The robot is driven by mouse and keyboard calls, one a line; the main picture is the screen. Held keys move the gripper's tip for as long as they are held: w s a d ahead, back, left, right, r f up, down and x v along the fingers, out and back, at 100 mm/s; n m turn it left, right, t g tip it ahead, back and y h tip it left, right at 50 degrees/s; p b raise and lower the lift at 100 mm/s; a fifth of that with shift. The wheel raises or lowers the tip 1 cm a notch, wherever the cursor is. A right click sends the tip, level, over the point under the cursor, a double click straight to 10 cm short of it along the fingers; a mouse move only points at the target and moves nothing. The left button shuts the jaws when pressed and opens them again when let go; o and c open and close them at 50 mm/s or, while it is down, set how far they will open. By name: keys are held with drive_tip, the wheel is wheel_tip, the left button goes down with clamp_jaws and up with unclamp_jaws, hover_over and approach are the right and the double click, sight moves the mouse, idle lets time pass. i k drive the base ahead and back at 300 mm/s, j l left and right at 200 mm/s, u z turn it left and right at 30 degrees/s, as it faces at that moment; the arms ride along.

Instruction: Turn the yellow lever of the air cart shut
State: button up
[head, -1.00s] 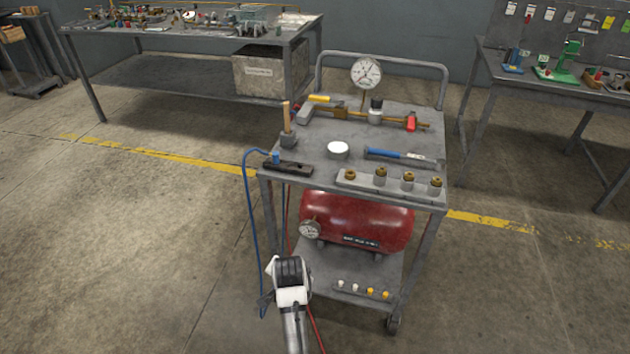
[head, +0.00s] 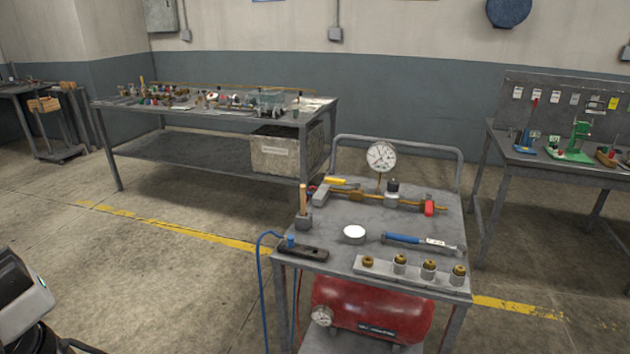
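The air cart (head: 330,250) stands right of centre in the head view, with a grey top and a red tank (head: 370,310) below. The yellow lever (head: 337,181) is at the left end of the brass pipe (head: 370,196), near the back of the cart top. It looks roughly in line with the pipe, but it is small, so its exact angle is unclear. A red handle (head: 429,208) is at the pipe's right end. A gauge (head: 381,157) stands above the pipe. Part of my arm shows at the lower left, away from the cart; my gripper's fingers are not visible.
The cart top holds a wooden-handled tool (head: 303,200), a white round lid (head: 354,233), a blue-handled tool (head: 405,239) and a block of brass fittings (head: 412,277). A blue hose (head: 260,290) hangs at its left. Workbenches stand behind left and right. Floor left of the cart is clear.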

sight(336, 181)
drive_tip(key=i+j, duration=1.85)
drive_tip(key=i, duration=0.15)
